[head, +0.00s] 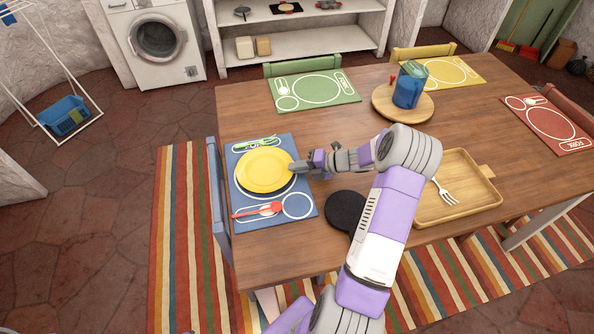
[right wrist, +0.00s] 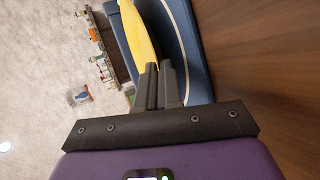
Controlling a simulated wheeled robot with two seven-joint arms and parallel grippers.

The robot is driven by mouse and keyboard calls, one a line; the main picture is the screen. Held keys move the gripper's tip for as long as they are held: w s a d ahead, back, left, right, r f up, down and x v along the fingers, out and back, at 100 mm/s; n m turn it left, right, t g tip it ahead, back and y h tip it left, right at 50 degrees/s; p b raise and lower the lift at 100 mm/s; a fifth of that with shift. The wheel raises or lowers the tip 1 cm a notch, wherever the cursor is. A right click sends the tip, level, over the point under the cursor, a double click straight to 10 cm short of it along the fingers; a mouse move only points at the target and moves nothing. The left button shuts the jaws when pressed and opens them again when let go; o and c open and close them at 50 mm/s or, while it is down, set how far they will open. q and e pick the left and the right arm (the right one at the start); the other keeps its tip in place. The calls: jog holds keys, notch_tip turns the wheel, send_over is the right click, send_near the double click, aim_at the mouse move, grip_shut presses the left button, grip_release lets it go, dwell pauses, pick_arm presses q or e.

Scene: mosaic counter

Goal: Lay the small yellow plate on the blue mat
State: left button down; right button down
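The small yellow plate (head: 265,170) is over the blue mat (head: 243,212) at the table's left end. It looks level, and a dark shadow along its lower edge suggests a small gap above the mat. My right gripper (head: 294,167) is at the plate's right edge. In the right wrist view the fingers (right wrist: 160,82) are close together on the rim of the yellow plate (right wrist: 138,30), with the blue mat (right wrist: 188,45) beside it. The right gripper looks shut on the rim. My left gripper is not in view.
A red spoon (head: 262,209) lies below the plate on the mat, and green cutlery (head: 256,145) above it. A black round trivet (head: 344,210), a wooden tray (head: 463,208) with a fork and a round board (head: 385,106) with a blue pitcher (head: 408,88) are to the right.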

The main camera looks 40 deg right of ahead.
jog(key=shift+f, duration=0.2)
jog(key=c, duration=1.6)
grip_release()
jog(key=shift+s+d+r, duration=0.15)
jog(key=shift+r, duration=0.05)
jog(key=p+v, duration=0.3)
jog(key=v, duration=0.8)
jog(key=shift+s+d+p, duration=0.15)
jog(key=shift+p, duration=0.15)
